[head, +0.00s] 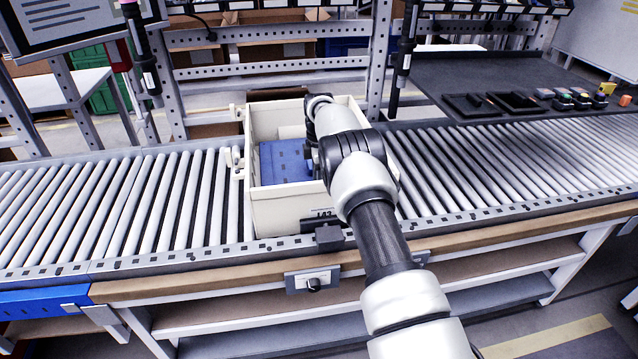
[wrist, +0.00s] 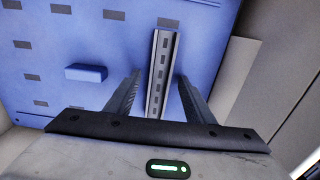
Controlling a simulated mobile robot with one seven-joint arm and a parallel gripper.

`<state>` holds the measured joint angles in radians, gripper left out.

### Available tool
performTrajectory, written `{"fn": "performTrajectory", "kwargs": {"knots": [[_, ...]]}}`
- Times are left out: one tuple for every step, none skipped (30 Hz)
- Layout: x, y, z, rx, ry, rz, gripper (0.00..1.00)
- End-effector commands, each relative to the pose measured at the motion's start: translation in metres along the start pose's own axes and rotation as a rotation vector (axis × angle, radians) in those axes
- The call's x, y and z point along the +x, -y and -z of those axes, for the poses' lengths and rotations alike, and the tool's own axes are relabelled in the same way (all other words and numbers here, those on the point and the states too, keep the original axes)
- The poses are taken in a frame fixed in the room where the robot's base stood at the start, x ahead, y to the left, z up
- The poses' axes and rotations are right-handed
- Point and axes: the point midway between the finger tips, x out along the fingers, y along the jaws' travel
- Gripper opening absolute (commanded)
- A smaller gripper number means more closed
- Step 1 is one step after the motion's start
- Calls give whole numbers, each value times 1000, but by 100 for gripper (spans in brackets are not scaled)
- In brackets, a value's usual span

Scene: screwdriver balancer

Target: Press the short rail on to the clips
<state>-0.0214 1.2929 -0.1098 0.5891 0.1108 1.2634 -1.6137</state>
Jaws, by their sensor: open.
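The short rail (wrist: 164,62) is a slotted metal strip on a blue panel (wrist: 205,12). In the wrist view it runs up the picture, its near end between the two dark fingers of my gripper (wrist: 159,76). The fingers are open, one on each side of the rail, with a visible gap to it. Clips under the rail cannot be made out. In the head view the blue panel (head: 283,162) lies inside a cream bin (head: 280,207), and my arm reaches into the bin and hides the rail and most of my gripper.
A small blue block (wrist: 86,72) stands on the panel left of the rail, among dark slots. The bin's walls stand close around the panel. The bin sits on a roller conveyor (head: 120,200). A dark tray table (head: 480,80) with small parts stands at the back right.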

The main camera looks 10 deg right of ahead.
Motion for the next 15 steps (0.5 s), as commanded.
{"fn": "performTrajectory", "kwargs": {"knots": [[-1,0,0,0,0,0,49],[-2,0,0,0,0,-1,49],[-5,0,0,0,0,-1,49],[-7,0,0,0,0,-2,49],[-11,-1,0,0,0,-3,49],[-17,-1,0,0,0,-4,49],[-22,-1,0,0,0,-5,49],[-28,-1,0,0,0,-4,49],[-36,-1,0,0,0,-4,49],[-44,-2,0,0,0,-6,49],[-52,-2,0,0,0,-6,49],[-62,-2,0,0,0,-6,49],[-69,-1,0,0,0,-5,49],[-77,-1,0,0,-1,-5,49],[-87,-1,0,1,-1,-5,49]]}}
